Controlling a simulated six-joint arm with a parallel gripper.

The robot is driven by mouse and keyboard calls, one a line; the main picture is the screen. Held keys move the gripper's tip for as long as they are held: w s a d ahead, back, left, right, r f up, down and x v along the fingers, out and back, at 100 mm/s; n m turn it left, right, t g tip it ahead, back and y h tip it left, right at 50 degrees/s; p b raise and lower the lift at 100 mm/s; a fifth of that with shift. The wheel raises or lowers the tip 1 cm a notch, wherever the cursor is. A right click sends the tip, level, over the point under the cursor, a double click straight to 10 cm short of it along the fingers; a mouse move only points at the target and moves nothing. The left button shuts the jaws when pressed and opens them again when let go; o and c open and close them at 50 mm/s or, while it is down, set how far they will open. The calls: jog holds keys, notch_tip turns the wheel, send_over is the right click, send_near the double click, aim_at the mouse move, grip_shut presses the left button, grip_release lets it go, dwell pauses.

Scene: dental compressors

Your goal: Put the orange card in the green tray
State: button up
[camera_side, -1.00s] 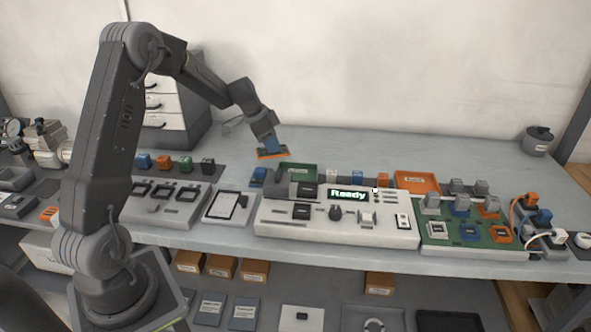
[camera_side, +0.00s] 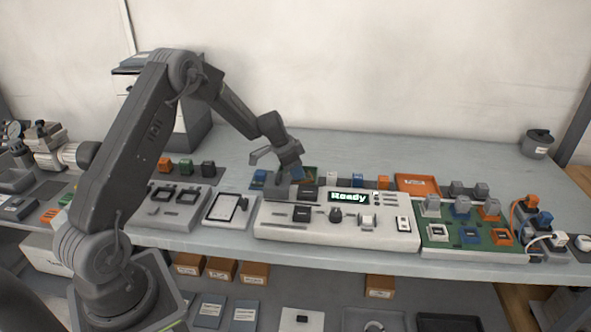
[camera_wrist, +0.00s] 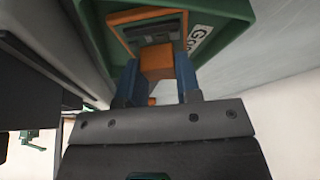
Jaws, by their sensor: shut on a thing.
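The orange card (camera_wrist: 122,35) has an orange border and a block-like orange grip. My gripper (camera_wrist: 159,72) is shut on that grip between its blue fingers. In the wrist view the card lies within the outline of the green tray (camera_wrist: 234,48), whose walls show on both sides of it. I cannot tell whether the card touches the tray floor. In the side view my gripper (camera_side: 298,173) is low over the green tray (camera_side: 313,173), covering much of it. The card is hidden there.
The white console (camera_side: 285,231) with the lit "Ready" display stands just in front of the green tray. An orange tray (camera_side: 417,186) is farther right.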

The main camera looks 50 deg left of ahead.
jog(key=shift+f, duration=0.15)
jog(key=o, duration=1)
jog(key=v, duration=1.2)
jog(key=s+d+r, duration=0.5)
jog(key=d+r, duration=0.3)
jog(key=d, duration=0.1)
jog(key=s+d+r+n, duration=0.1)
jog(key=s+d, duration=0.3)
jog(key=s, duration=0.3)
jog(key=s+d+r+n+t+y, duration=0.1)
jog(key=s+d+n, duration=0.1)
jog(key=s+d, duration=0.3)
jog(key=s+d+r+n, duration=0.1)
jog(key=s+d, duration=0.3)
jog(key=s, duration=0.6)
jog(key=shift+s+d+r+n+y, duration=0.3)
jog(key=shift+s+d+r+y, duration=0.05)
jog(key=shift+s+r+y, duration=0.05)
